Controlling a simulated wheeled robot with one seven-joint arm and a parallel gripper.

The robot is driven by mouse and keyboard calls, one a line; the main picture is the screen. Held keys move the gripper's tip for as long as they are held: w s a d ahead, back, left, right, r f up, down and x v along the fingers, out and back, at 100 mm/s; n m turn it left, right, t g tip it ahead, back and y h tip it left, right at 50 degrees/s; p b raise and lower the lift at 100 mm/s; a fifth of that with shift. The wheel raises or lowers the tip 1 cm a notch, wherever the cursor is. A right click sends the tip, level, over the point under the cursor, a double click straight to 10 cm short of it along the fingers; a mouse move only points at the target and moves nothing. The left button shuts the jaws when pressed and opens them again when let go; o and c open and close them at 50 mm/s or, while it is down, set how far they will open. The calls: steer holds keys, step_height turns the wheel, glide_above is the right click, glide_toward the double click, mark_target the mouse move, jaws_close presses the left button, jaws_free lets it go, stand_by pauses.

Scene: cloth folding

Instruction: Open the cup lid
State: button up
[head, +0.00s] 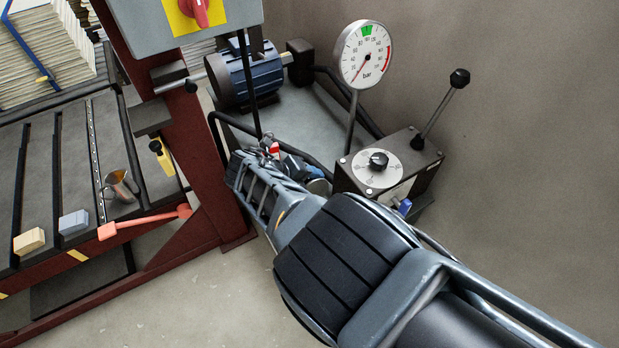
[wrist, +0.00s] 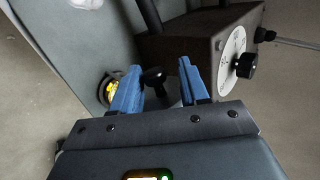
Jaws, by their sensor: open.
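My gripper (wrist: 159,68) has two blue fingers spread apart in the wrist view. A black knob (wrist: 153,76) shows between them, with gaps to both sides, and nothing is clamped. I cannot tell whether the knob belongs to the cup lid. Left of the left finger is a small round fitting (wrist: 107,88) with a yellow interior, partly covered by that finger. In the head view, a metal cup (head: 121,185) stands on the rack at the left, away from my arm. My arm hides much of the area below the gauge, and no cup lid can be clearly made out.
A dark control box (head: 378,162) with a round dial and lever (head: 440,107) stands close to my arm; it also shows in the wrist view (wrist: 195,35). A pressure gauge (head: 364,54) and blue motor (head: 245,75) stand behind. A red lever (head: 147,222) projects at left.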

steer(key=p+v, duration=0.5)
steer(key=v, duration=0.2)
steer(key=shift+r, duration=0.15)
steer(key=shift+a, duration=0.15)
steer(key=shift+c, duration=0.2)
